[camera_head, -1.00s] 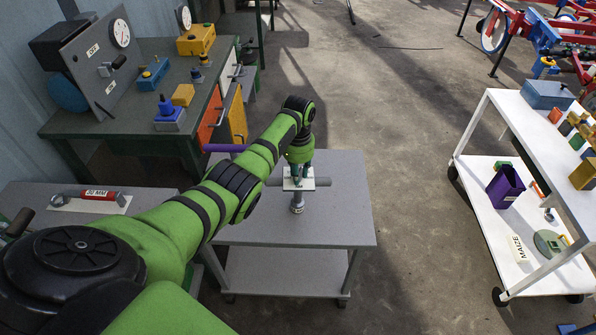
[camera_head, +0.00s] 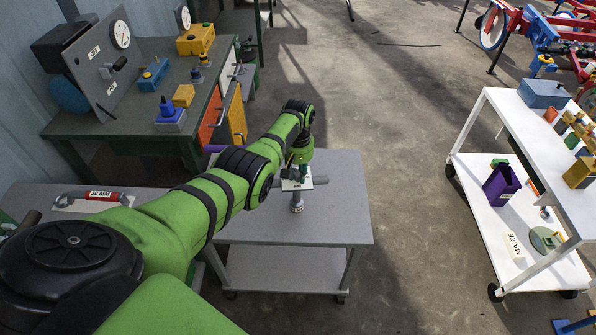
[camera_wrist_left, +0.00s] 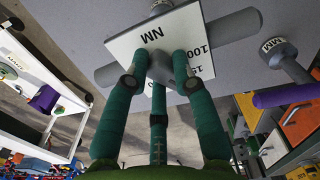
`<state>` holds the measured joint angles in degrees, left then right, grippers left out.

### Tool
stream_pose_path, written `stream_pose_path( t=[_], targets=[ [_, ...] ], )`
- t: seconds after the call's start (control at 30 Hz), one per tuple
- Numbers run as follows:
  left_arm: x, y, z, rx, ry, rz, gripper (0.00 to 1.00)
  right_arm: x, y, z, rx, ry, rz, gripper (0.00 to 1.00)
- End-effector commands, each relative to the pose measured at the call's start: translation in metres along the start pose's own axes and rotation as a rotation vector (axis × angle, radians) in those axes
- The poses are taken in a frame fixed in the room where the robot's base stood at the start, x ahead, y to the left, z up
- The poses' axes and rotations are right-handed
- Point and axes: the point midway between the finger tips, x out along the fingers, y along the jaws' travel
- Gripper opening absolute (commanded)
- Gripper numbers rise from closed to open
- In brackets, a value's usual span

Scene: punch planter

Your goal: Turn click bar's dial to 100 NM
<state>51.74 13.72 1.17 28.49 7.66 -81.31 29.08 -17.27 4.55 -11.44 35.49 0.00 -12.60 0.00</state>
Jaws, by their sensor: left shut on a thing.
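The click bar, a grey bar (camera_wrist_left: 236,25), lies across the top of the small grey cart; its right end (camera_head: 321,180) shows in the head view. Its white dial plate (camera_wrist_left: 197,24) carries "NM", "100" and a partly hidden number starting "15". The grey dial knob (camera_wrist_left: 161,68) stands on the plate. My left gripper (camera_head: 299,170) reaches down onto it, and its green fingers (camera_wrist_left: 160,72) are shut around the knob in the wrist view. The fingers cover part of the plate, so I cannot tell which number the knob points at. My right gripper is not in view.
The grey cart top (camera_head: 340,215) is mostly clear. A short grey post (camera_head: 297,203) stands just in front of the plate. A red-handled tool (camera_head: 101,195) lies on the left table. A green workbench (camera_head: 150,132) is behind, a white shelf cart (camera_head: 470,135) at right.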

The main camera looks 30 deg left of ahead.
Motion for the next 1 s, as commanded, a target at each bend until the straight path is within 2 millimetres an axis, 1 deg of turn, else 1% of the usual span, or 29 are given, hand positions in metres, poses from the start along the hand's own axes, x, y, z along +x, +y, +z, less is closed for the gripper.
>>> stream_pose_path(
  t=[1.0],
  targets=[
    [0.0002,-0.0051,-0.007,-0.966,0.008,-0.002,0.0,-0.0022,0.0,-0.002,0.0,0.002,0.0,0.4]
  ],
)
